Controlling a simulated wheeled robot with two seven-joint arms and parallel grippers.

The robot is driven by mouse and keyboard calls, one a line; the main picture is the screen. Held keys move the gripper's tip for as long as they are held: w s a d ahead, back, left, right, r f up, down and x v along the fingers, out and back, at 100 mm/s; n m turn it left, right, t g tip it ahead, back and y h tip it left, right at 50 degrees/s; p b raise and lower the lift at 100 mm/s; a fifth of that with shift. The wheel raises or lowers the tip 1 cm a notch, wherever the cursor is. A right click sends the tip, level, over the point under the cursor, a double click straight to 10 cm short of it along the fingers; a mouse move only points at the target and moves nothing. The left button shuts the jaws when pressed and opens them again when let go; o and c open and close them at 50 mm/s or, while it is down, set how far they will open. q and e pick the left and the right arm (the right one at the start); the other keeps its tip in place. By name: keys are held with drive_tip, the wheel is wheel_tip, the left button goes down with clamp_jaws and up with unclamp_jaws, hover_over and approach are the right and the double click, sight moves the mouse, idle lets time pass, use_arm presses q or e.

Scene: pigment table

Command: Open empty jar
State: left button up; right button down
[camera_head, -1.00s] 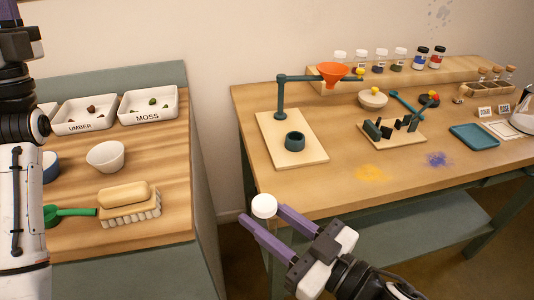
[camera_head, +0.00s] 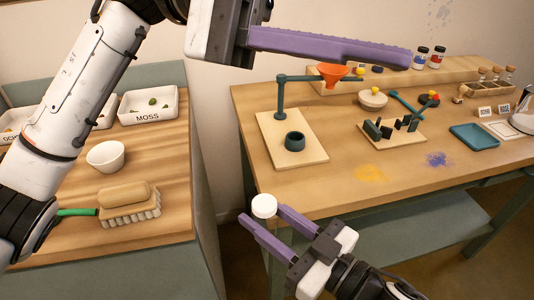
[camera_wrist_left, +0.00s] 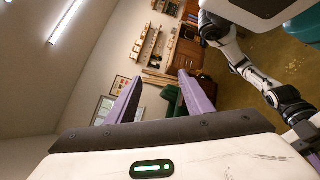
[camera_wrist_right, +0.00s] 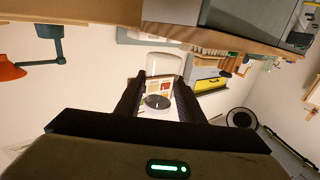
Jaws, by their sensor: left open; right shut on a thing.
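My right gripper (camera_head: 264,214) is shut on a jar, whose round white lid (camera_head: 264,205) shows between the purple fingertips. It is held in front of the bench's left end. My left gripper (camera_head: 405,58) reaches across the top of the head view, above and well apart from the held jar. In the left wrist view its fingers (camera_wrist_left: 160,82) are apart with nothing between them.
An orange funnel (camera_head: 333,74) on a stand, a teal tray (camera_head: 474,137) and pigment spills occupy the bench (camera_head: 350,185). A brush (camera_head: 128,204) and white bowl (camera_head: 106,156) sit on the left counter.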

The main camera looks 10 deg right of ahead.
use_arm(q)
wheel_tip(320, 180, down, 8)
drive_tip(key=s+d+m+t+y, duration=0.2)
drive_tip(key=d+t+y, duration=0.1)
drive_tip(key=y, duration=0.1)
drive_tip(key=m+t+y, duration=0.4)
drive_tip(key=t+y, duration=0.4)
drive_tip(key=y, duration=0.2)
hover_over(267, 203)
wheel_tip(267, 203, down, 14)
drive_tip(key=shift+r, duration=0.2)
wheel_tip(267, 203, down, 8)
drive_tip(key=shift+r, duration=0.2)
drive_tip(key=shift+c, duration=0.2)
